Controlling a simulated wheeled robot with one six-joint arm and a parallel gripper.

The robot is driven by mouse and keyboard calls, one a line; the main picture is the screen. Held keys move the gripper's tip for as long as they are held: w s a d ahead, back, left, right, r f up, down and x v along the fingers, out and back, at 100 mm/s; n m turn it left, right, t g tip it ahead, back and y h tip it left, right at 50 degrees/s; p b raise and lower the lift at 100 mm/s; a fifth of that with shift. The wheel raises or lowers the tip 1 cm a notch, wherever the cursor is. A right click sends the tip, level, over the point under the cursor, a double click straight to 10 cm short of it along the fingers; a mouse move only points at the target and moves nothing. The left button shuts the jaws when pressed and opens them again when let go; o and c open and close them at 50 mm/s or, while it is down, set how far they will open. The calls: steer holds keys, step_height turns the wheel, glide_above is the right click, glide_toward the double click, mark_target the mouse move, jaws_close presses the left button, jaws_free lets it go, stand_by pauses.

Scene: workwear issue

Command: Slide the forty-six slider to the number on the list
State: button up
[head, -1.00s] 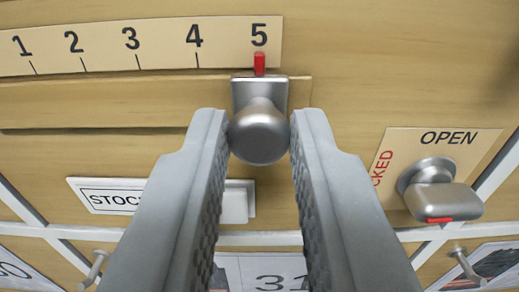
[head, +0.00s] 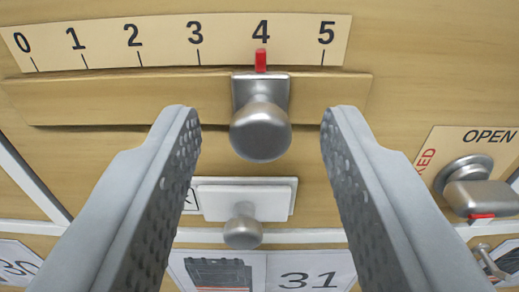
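The slider (head: 261,130) has a round metal knob on a square plate with a red pointer (head: 261,61). In the head view it stands at upper centre, and the pointer is at the 4 mark of the scale (head: 180,42), which runs from 0 to 5. My gripper (head: 261,115) is open, with one finger on each side of the knob and a clear gap to both. No forty-six label and no list show in this view.
A turning latch (head: 478,188) with an OPEN plate (head: 485,137) is at the right. Below the slider is a white plate (head: 215,198) with a smaller knob (head: 243,230). A card marked 31 (head: 308,280) is at the bottom. The slider's wooden track (head: 120,100) is clear on both sides.

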steer(key=s, duration=1.7)
steer(key=shift+s, duration=0.2)
steer(key=s+d+r, duration=0.1)
steer(key=s+r, duration=1.4)
steer(key=r, duration=0.3)
steer(key=s+r, duration=0.4)
steer(key=s, duration=0.5)
steer(key=s+d+r, duration=0.1)
steer(key=s+r, duration=0.3)
steer(key=s, duration=0.6)
steer(key=shift+d+g, duration=0.2)
steer(key=shift+g, duration=0.1)
